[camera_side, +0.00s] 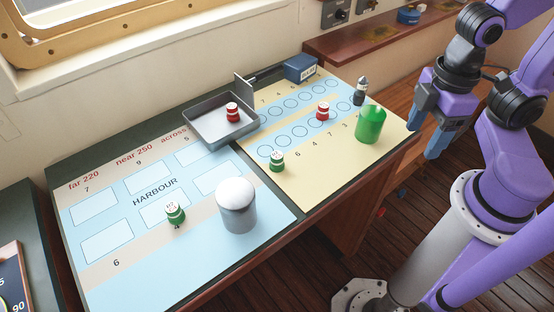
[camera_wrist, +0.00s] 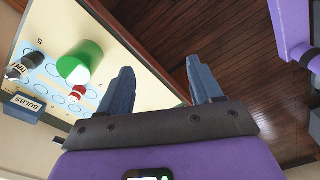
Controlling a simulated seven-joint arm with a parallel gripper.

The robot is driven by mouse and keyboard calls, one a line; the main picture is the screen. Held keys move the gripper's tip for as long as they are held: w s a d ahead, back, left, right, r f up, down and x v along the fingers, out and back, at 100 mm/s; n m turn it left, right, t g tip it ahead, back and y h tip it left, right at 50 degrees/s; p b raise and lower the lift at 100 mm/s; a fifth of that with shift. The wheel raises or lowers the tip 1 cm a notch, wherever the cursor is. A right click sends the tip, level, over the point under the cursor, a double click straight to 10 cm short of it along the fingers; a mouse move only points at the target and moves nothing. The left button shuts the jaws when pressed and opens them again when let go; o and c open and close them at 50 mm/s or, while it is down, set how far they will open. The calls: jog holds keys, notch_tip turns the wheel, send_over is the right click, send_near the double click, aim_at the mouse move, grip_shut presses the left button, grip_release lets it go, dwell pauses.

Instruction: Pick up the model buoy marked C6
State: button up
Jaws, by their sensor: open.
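Several small model buoys stand on the table in the side view; I cannot read a C6 mark on any. One green buoy (camera_side: 277,161) stands at the near end of a circle row on the right-hand sheet. Another green buoy (camera_side: 175,212) stands on the harbour sheet. A red buoy (camera_side: 232,112) is in the grey tray (camera_side: 212,140). Another red buoy (camera_side: 322,111) stands among the circles, and a red buoy (camera_wrist: 76,94) shows in the wrist view. My gripper (camera_side: 430,128) is open and empty, right of the table and apart from all buoys; its fingers (camera_wrist: 160,72) show in the wrist view.
A tall green cylinder (camera_side: 370,124) and a small dark bottle-like object (camera_side: 360,91) stand at the table's right side. A blue box (camera_side: 299,68) is at the back, labelled BULBS in the wrist view (camera_wrist: 22,107). A white-topped grey cylinder (camera_side: 237,206) stands on the harbour sheet.

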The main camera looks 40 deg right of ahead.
jog(key=w+a+r+m, duration=0.3)
jog(key=w+a+m, duration=0.65)
jog(key=m, duration=0.65)
jog(key=m+y, duration=0.1)
jog(key=m, duration=1.3)
send_near(277, 155)
jog(key=f, duration=0.5)
jog(key=shift+w+d+f, duration=0.1)
jog(key=shift+w+d, duration=0.1)
jog(key=shift+d, duration=0.1)
jog(key=f, duration=0.1)
jog(key=a+f, duration=0.1)
jog(key=f, duration=0.2)
jog(key=shift+a, duration=0.3)
jog(key=shift+a+f, duration=0.1)
jog(key=shift+f, duration=0.5)
jog(key=c, duration=1.1)
